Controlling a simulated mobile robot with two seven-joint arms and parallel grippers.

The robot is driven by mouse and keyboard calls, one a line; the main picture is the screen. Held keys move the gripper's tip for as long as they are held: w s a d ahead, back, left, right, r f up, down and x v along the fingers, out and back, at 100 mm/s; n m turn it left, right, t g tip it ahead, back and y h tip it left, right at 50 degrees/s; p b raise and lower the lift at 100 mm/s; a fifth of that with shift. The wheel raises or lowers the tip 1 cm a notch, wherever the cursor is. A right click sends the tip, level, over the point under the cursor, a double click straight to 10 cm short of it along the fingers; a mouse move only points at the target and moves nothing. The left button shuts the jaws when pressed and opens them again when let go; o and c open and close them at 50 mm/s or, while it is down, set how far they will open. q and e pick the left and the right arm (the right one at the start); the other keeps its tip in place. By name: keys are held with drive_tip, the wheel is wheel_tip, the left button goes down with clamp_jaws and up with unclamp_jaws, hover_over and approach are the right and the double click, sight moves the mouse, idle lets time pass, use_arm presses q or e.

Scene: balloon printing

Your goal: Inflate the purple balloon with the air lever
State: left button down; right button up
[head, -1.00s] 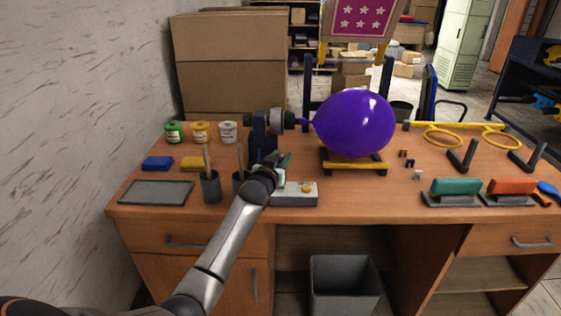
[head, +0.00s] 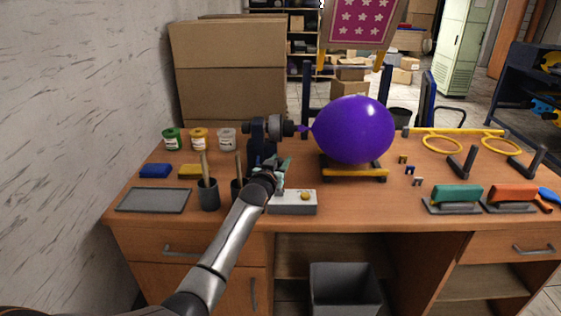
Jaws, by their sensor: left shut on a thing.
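The purple balloon (head: 352,130) is large, round and swollen. Its neck points left to the nozzle of a dark air pump (head: 268,128), and its body sits just above or on a black and yellow stand (head: 353,172). My left gripper (head: 279,178) is at the foot of the pump, behind a light grey box with a yellow button (head: 292,203). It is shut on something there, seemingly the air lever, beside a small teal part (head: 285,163). My wrist hides most of the lever and the fingertips. My right gripper is not in view.
Brush cups (head: 208,194), a grey tray (head: 154,200), sponges and paint jars (head: 199,138) stand on the desk's left. Teal and orange-handled squeegees (head: 457,195), small clips and a yellow double-ring frame (head: 460,140) lie right. A bin (head: 345,288) stands below.

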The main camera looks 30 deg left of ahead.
use_arm(q)
drive_tip(key=shift+s+a+f, duration=0.15)
drive_tip(key=shift+a+f, duration=0.1)
drive_tip(key=shift+f, duration=0.3)
idle(0.4)
drive_tip(key=c, duration=0.8)
unclamp_jaws()
drive_tip(key=shift+a, duration=0.1)
drive_tip(key=shift+o, duration=1.4)
drive_tip(key=shift+r, duration=0.25)
drive_tip(key=shift+d, duration=0.2)
drive_tip(key=shift+s+d, duration=0.15)
drive_tip(key=shift+s, duration=0.15)
drive_tip(key=v, duration=1.1)
drive_tip(key=shift+s, duration=0.3)
drive_tip(key=shift+r, duration=0.1)
drive_tip(key=shift+c, duration=0.3)
